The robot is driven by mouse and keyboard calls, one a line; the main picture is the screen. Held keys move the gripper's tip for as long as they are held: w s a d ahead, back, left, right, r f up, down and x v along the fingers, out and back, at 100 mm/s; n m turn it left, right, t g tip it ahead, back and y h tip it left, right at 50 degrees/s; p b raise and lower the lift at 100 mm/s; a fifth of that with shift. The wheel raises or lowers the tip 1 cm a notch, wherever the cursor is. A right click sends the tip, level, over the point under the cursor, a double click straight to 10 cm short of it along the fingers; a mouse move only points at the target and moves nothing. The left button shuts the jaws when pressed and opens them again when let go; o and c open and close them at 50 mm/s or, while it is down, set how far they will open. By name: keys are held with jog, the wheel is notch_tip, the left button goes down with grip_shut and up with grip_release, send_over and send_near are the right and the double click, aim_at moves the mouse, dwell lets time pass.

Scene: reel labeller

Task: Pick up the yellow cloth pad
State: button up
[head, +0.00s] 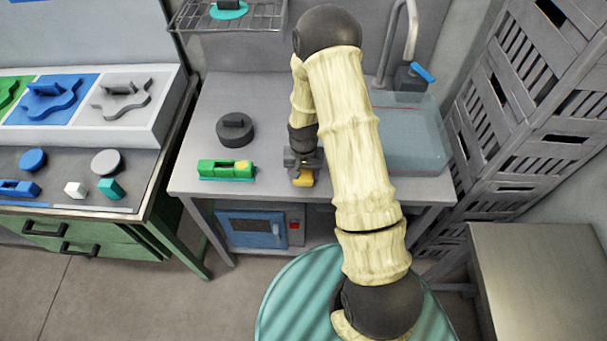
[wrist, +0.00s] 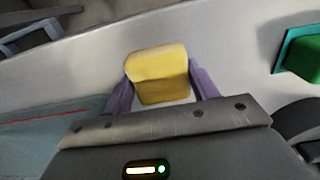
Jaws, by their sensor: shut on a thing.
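The yellow cloth pad (wrist: 158,72) is a small rounded block between the two purple fingers of my gripper (wrist: 160,90) in the wrist view. My gripper is shut on it, with a finger at each side. In the head view the yellow pad (head: 304,178) shows just below my gripper (head: 303,168), over the front part of the grey table (head: 270,190). My arm hides part of the table behind it. I cannot tell whether the pad touches the table or is lifted off it.
A green block with a yellow knob (head: 226,169) and a dark round weight (head: 235,129) stand to the left on the table. A clear bluish basin (head: 415,140) with a tap is at the right. Grey crates (head: 530,100) are stacked further right.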

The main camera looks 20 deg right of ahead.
aim_at(303, 173)
jog(key=shift+r, duration=0.1)
notch_tip(303, 173, up, 10)
jog(key=shift+f+b, duration=0.1)
jog(key=shift+b, duration=0.95)
